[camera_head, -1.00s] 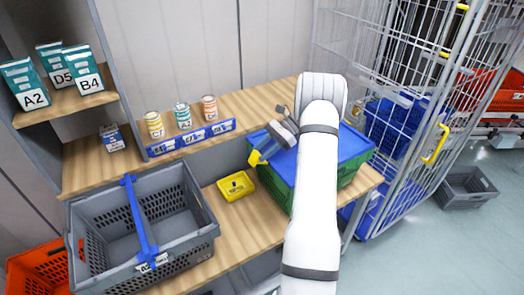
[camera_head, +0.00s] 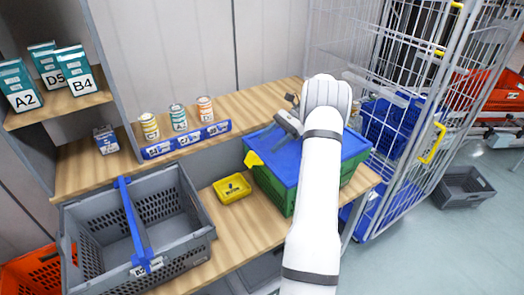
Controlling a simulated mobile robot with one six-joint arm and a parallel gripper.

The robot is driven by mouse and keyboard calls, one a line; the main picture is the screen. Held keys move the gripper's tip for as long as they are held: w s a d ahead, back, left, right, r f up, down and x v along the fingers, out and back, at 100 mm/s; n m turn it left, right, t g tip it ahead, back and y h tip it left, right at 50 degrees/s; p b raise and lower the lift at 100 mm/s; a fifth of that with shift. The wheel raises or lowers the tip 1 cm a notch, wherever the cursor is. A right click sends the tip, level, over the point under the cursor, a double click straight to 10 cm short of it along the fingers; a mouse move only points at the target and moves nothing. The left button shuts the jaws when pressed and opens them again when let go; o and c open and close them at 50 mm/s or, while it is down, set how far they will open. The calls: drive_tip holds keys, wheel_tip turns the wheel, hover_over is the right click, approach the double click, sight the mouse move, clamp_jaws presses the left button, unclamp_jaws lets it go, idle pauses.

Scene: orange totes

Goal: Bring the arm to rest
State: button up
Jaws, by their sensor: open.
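My white arm reaches up from the bottom of the head view.
A grey basket (camera_head: 180,255) with a blue handle and a yellow tray (camera_head: 232,188) stand on the wooden table (camera_head: 225,262). Several cans and boxes stand behind on the left. A wire cage trolley (camera_head: 440,95) is close on the right.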

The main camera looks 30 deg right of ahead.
drive_tip(key=shift+v, duration=1.1)
drive_tip(key=s+a+r+n+h, duration=0.4)
drive_tip(key=a+r, duration=0.2)
drive_tip(key=a, duration=0.3)
drive_tip(key=s+a+r+n+h, duration=0.35)
drive_tip(key=a+r, duration=0.25)
drive_tip(key=a, duration=0.4)
drive_tip(key=s+a+n+t+h, duration=0.1)
drive_tip(key=s+a+n, duration=0.3)
drive_tip(key=s, duration=0.5)
drive_tip(key=s+a+n+t+h, duration=0.2)
drive_tip(key=s+a+n+h, duration=0.1)
drive_tip(key=s, duration=0.7)
drive_tip(key=shift+a+f+n+t, duration=0.3)
drive_tip(key=shift+a+f+n, duration=0.35)
drive_tip(key=shift+n, duration=0.6)
drive_tip(key=shift+s+a+f+n+h, duration=0.1)
drive_tip(key=shift+s+a+n+h, duration=0.1)
drive_tip(key=shift+s+n+h, duration=0.15)
